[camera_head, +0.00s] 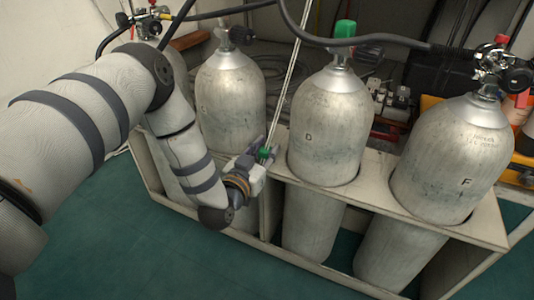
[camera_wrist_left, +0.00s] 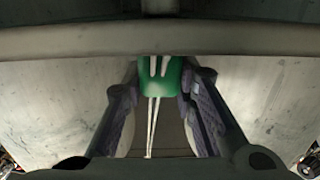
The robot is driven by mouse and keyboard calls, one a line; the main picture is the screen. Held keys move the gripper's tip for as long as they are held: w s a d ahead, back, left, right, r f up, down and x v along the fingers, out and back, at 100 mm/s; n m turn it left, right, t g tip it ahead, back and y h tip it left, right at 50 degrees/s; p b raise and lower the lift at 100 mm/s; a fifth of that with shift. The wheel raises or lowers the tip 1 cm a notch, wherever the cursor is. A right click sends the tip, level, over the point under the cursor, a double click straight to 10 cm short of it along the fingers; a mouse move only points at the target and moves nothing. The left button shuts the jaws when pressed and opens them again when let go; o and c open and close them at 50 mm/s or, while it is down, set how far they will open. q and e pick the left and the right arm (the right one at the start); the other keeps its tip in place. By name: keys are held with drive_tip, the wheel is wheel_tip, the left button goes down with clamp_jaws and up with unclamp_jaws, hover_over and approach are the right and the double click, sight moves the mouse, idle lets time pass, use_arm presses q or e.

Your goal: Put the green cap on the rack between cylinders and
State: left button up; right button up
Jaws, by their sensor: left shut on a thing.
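My left gripper (camera_head: 264,158) is at the rack top, between the left cylinder (camera_head: 231,98) and the middle cylinder marked D (camera_head: 326,130). It is shut on a small green cap (camera_head: 264,153). In the left wrist view the green cap (camera_wrist_left: 160,78) sits between the two finger pads of my left gripper (camera_wrist_left: 161,88). The rack (camera_head: 375,198) is pale, with cylinders standing upright in its openings. Whether the cap touches the rack is unclear. My right gripper is not in view.
Another green cap (camera_head: 345,29) tops cylinder D. The right cylinder marked F (camera_head: 453,153) carries a valve with hoses. A dark hose (camera_head: 340,41) crosses above the cylinders. Thin pale cords (camera_head: 290,75) run down to the held cap. Green floor (camera_head: 95,235) lies in front.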

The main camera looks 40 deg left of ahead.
use_arm(q)
drive_tip(key=o, duration=0.8)
